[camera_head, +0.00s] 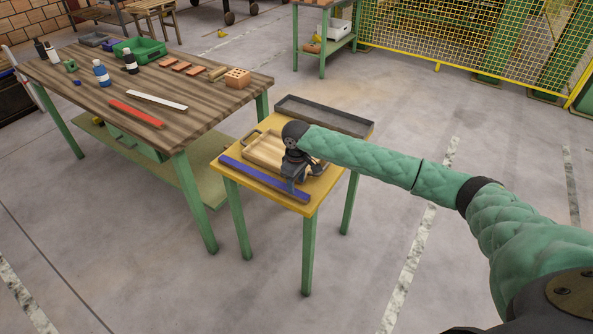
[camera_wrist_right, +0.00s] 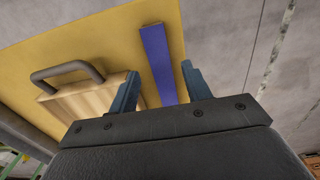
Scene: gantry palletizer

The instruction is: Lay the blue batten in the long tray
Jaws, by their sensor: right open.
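The blue batten (camera_head: 250,174) lies along the near edge of the small yellow table. In the right wrist view the batten (camera_wrist_right: 158,60) shows between the two fingers. My right gripper (camera_head: 295,184) is over the batten's right part, open; I cannot tell whether its fingers reach down beside the batten. The long tray (camera_head: 345,120) is dark grey, low-walled, and sits along the far edge of the same table. My left gripper is not in view.
A wooden tray with handles (camera_head: 253,151) sits between the batten and the long tray, partly under my right wrist; it also shows in the wrist view (camera_wrist_right: 75,103). The yellow table (camera_head: 229,151) is small. A larger workbench (camera_head: 90,84) at left holds red and white battens, bottles and bricks.

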